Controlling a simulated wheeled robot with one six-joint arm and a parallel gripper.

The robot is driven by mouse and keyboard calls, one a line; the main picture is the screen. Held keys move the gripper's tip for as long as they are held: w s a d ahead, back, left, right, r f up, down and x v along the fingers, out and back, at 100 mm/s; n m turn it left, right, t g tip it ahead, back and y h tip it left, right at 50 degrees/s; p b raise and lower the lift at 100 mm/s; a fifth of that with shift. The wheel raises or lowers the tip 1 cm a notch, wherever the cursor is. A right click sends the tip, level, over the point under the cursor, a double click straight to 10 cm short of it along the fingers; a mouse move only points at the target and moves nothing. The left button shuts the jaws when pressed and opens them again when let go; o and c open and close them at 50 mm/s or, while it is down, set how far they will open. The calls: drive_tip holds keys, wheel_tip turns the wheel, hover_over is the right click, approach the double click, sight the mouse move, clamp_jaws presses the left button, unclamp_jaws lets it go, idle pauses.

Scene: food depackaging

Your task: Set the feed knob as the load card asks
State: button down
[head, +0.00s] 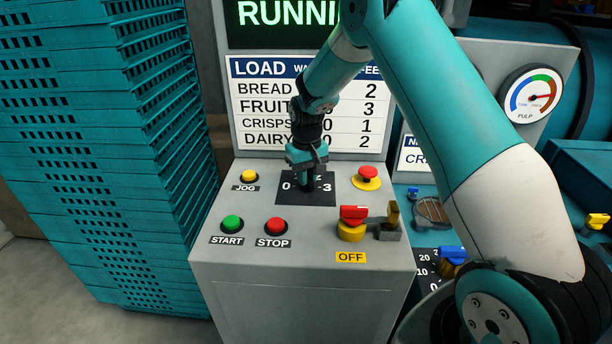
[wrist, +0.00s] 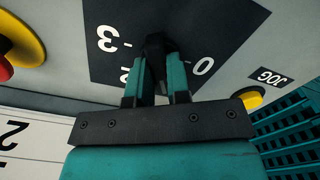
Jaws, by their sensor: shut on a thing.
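The feed knob (wrist: 158,46) is a black knob on a dark dial plate (head: 319,199) on top of the grey console. The dial shows 0 at left and 3 at right in the head view; other marks are partly hidden. My gripper (wrist: 162,72) comes down from above and is shut on the knob. Which mark the knob points to is hidden by my fingers. The load card (head: 262,89) stands behind the console. It lists bread 2, fruit 3, crisps 1 and dairy 2; my arm covers its middle column. A screen (head: 270,25) above reads "RUNNI", cut off by my arm.
The console also bears a yellow JOG button (head: 249,175), a green START button (head: 232,223), a red STOP button (head: 276,226), a red emergency button (head: 368,174) and a red switch (head: 353,216) by an OFF label. Teal crates (head: 100,150) are stacked left. A pulp gauge (head: 533,94) is right.

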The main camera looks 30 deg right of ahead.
drive_tip(key=shift+w+r, duration=0.1)
drive_tip(key=c, duration=1.1)
unclamp_jaws()
wheel_tip(320, 180, up, 17)
drive_tip(key=b, duration=0.2)
drive_tip(key=shift+r+b, duration=0.2)
drive_tip(key=shift+b, duration=0.1)
drive_tip(key=s+a+r+n+y, duration=0.2)
drive_tip(key=s+a+n, duration=0.2)
drive_tip(key=s+a, duration=0.9)
drive_tip(key=s+a+n, duration=0.1)
drive_tip(key=s+a, duration=0.1)
drive_tip(key=s, duration=0.4)
drive_tip(key=s+a+f+n+y, duration=0.1)
drive_tip(key=s+a, duration=0.1)
drive_tip(key=s, duration=0.5)
drive_tip(key=s+a+f+n+y, duration=0.1)
drive_tip(key=s+a+n, duration=0.1)
drive_tip(key=s, duration=0.5)
drive_tip(key=shift+a+f, duration=0.1)
drive_tip(key=shift+a, duration=0.2)
